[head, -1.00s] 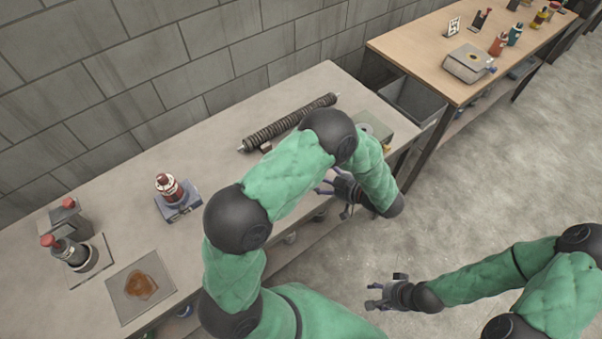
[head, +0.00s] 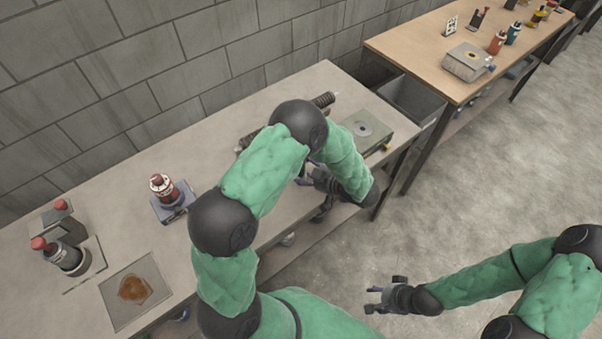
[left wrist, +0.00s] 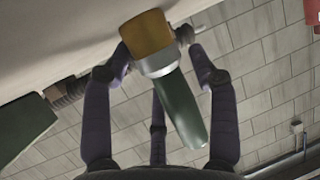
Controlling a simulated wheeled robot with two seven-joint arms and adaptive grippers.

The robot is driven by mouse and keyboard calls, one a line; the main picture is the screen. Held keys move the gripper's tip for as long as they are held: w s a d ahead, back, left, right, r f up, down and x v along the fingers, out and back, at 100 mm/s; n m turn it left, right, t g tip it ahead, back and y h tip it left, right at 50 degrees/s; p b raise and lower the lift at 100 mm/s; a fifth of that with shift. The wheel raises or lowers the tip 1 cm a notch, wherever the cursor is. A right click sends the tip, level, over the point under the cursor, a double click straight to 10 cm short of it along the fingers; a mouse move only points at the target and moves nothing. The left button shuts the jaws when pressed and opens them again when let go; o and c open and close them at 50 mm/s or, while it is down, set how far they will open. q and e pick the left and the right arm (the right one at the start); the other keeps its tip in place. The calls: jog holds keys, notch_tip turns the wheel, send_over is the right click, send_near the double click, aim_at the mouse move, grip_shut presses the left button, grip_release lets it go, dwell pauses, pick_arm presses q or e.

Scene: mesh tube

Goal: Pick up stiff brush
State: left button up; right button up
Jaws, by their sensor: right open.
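The stiff brush shows in the left wrist view with a brown-yellow head, silver ferrule (left wrist: 160,64) and dark green handle (left wrist: 182,108). My left gripper (left wrist: 160,62) has its fingers spread on either side of the brush, seemingly without closing on it. The brush handle points back toward the palm. In the head view my left arm hides the brush, and the left gripper (head: 308,185) shows only partly near the bench's front edge. My right gripper (head: 376,298) is open and empty, above the floor away from the bench.
A dark mesh tube (head: 322,100) lies on the grey bench (head: 110,215), partly behind my left arm. A flat grey-green device (head: 372,130) is at the bench's right end. A red bottle on a stand (head: 166,190) is to the left. A wooden table (head: 420,45) stands beyond.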

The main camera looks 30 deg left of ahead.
pick_arm(q)
jog(key=c, duration=0.7)
jog(key=shift+r, duration=0.15)
